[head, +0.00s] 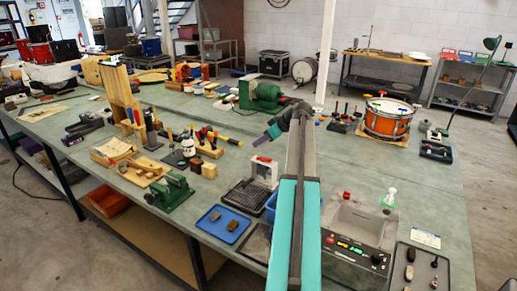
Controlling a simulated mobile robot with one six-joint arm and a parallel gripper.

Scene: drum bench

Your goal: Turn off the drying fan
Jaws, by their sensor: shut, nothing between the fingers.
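I cannot tell for certain which thing is the drying fan. A grey box-shaped unit (358,218) stands at the front right of the bench. Its dark front panel (350,247) has lit green and amber controls and red parts. A red knob stands near its top left. The panel's switch positions are too small to read. An orange machine (183,72) stands far back on the bench. My gripper (262,140) is shut and empty, above the middle of the bench, left of my arm's far end and apart from the grey unit. My arm hides part of the bench left of the unit.
A green machine (261,94) stands behind my gripper. A white and red holder (265,171) stands below it in the picture. An orange drum (389,118) is at the back right. A blue tray (223,224) and a green vise (170,191) are front left.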

